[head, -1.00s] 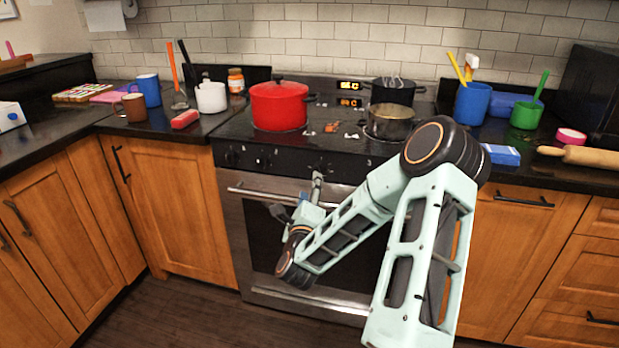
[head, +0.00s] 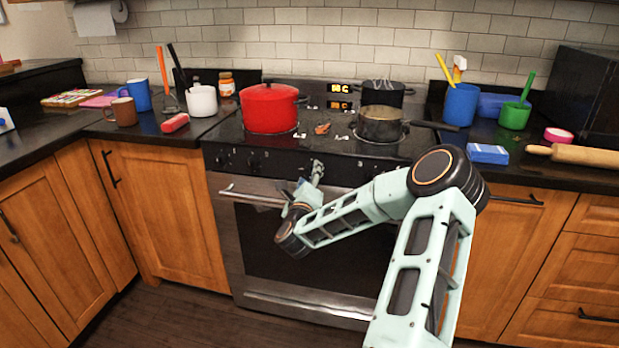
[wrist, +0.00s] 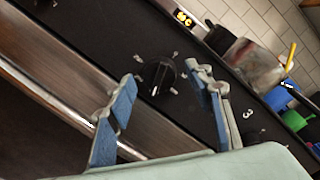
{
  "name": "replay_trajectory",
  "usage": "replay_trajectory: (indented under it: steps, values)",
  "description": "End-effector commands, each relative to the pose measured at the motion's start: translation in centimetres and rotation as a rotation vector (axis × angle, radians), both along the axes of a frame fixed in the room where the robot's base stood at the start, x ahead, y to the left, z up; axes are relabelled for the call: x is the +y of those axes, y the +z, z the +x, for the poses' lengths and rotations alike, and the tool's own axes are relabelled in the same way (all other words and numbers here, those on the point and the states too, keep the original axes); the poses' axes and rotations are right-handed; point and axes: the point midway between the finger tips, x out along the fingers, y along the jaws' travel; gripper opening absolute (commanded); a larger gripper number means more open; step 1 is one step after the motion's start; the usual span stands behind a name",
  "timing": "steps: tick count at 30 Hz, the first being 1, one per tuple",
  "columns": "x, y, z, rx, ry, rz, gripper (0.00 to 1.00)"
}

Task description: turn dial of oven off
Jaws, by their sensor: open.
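The oven (head: 305,300) has a black control panel (head: 285,164) with several dials along its front. In the wrist view one black dial (wrist: 157,76) with a light pointer line shows between the fingertips of my gripper (wrist: 161,79). The blue-padded fingers are apart, one on each side of the dial; I cannot tell whether either touches it. In the head view my gripper (head: 309,186) is at the front of the panel and hides that dial. Two other dials show to the left, one of them a left dial (head: 253,163).
The oven handle (head: 255,198) runs just below the panel. On the cooktop stand a red pot (head: 269,108), a saucepan (head: 380,125) with its handle to the right, and a dark pot (head: 384,92). The floor in front is clear.

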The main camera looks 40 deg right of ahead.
Motion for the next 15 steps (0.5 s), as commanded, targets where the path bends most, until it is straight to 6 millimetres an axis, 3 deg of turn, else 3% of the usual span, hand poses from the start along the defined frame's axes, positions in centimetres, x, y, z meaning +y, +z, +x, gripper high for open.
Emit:
replay_trajectory:
  steps: [10,15]
  values:
    - [-0.23,0.02,0.3,0.001,0.001,-0.001,0.47]
    - [-0.23,0.02,0.28,0.001,0.001,-0.001,0.29]
